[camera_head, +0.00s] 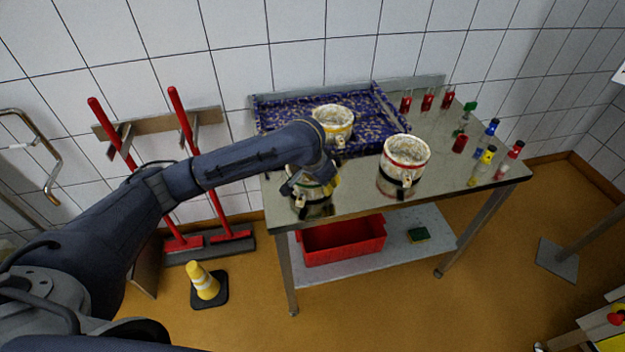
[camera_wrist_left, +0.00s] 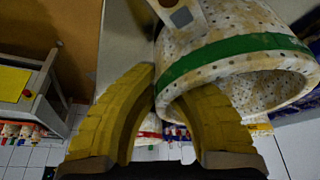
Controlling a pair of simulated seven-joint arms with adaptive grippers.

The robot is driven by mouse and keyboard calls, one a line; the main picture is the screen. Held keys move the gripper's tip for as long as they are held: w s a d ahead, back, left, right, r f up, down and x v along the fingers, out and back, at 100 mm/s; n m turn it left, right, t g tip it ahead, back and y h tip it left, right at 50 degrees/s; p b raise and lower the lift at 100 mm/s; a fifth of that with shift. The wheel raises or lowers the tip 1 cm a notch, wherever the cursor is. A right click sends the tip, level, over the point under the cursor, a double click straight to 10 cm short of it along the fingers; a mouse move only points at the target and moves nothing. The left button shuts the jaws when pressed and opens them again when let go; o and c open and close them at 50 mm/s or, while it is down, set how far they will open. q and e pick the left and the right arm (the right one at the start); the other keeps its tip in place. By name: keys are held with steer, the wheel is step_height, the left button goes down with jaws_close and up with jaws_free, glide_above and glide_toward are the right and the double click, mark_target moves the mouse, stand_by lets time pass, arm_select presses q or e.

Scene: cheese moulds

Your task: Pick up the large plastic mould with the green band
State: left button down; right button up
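The mould with the green band (camera_wrist_left: 240,45) fills the upper right of the left wrist view, a pale, perforated tub with its open mouth toward the camera. In the head view this mould (camera_head: 317,190) is at the table's front left, partly hidden by my left wrist. My left gripper (camera_wrist_left: 160,82) has yellow fingers, with tips close together and the mould's wall between them; it looks shut on that wall, one finger over the mouth side, the other outside. Whether the mould is off the table is unclear. My right gripper is out of view.
A red-banded mould (camera_head: 403,165) stands right of it on the metal table (camera_head: 360,195). Several bottles (camera_head: 485,160) stand at the right. A red bin (camera_head: 342,240) is on the lower shelf.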

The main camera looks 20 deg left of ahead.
arm_select(q)
steer(key=shift+r, duration=0.1)
step_height(320, 180, up, 20)
stand_by(0.8)
stand_by(0.7)
